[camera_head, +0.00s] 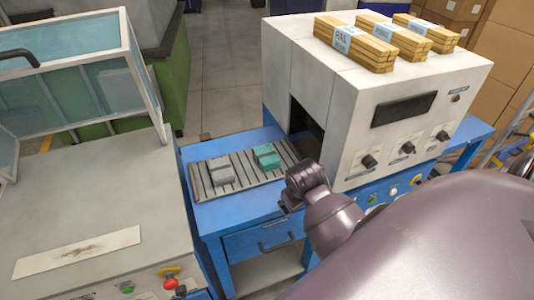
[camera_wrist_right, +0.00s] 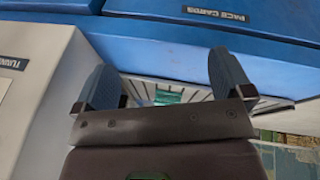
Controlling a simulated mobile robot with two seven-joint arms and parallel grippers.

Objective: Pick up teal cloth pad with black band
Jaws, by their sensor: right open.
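The teal cloth pad (camera_head: 266,155) lies on a slatted grey rack on the blue bench in the head view. Its black band is too small to make out clearly. A grey pad (camera_head: 221,167) lies to its left on the same rack. My right gripper (camera_head: 290,201) is in front of and to the right of the teal pad, apart from it. In the right wrist view its two fingers (camera_wrist_right: 165,78) are spread, with nothing held between them. My left gripper is not in view.
The slatted rack (camera_head: 198,181) sits beside a white machine (camera_head: 310,85) with knobs and bundled wood strips (camera_head: 354,43) on top. A grey cabinet (camera_head: 90,195) with a raised glazed lid stands left. The blue bench (camera_head: 222,214) has bare room in front.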

